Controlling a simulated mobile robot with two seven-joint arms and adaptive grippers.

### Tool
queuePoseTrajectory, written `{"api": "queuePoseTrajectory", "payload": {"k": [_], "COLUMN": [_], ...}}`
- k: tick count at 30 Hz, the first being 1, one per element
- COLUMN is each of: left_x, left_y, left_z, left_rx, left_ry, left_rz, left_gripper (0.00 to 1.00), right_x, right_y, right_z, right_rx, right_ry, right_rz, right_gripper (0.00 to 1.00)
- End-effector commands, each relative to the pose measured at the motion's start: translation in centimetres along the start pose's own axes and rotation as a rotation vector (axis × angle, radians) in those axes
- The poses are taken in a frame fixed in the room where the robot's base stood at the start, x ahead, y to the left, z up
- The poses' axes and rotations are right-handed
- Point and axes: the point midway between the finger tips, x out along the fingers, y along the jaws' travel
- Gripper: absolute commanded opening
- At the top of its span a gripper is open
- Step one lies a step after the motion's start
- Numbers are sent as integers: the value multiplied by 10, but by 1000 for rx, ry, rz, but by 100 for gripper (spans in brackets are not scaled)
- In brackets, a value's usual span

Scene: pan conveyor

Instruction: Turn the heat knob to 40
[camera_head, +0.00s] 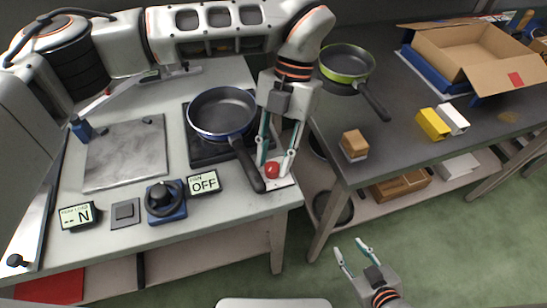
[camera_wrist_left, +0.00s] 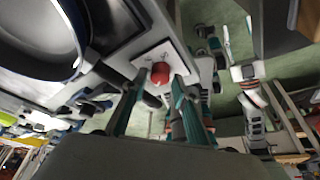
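A red knob (camera_head: 272,169) sits on a white plate at the right front corner of the grey table; it also shows in the left wrist view (camera_wrist_left: 160,73). I take it as the heat knob; marks on its plate are too small to read. My left gripper (camera_head: 274,164) points down over it, with one finger on each side. Gaps show between the fingers and the knob in the wrist view, so the gripper is open. A display (camera_head: 203,183) reads "OFF". My right gripper (camera_head: 355,248) is open and empty, low in front of the tables.
A blue-rimmed pan (camera_head: 222,112) sits on a black burner, its handle reaching close beside my left gripper. A black dial on a blue base (camera_head: 165,201) and a load display (camera_head: 78,216) stand along the front. A green pan (camera_head: 345,63) is on the dark table.

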Motion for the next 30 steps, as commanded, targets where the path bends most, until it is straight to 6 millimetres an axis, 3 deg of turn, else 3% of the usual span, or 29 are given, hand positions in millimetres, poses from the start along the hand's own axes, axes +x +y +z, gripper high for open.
{"api": "queuePoseTrajectory", "payload": {"k": [12,16,30], "left_x": [10,10,7], "left_y": [0,0,0], "left_z": [0,0,-1], "left_rx": [0,0,71], "left_ry": [-1,-1,-4], "left_rz": [0,0,34], "left_gripper": [29,0,0], "right_x": [2,2,0], "right_y": [3,3,5], "right_z": [-5,-5,-12], "right_rx": [-1,-1,2], "right_ry": [9,9,19], "right_rz": [5,5,8], "right_gripper": [37,37,37]}}
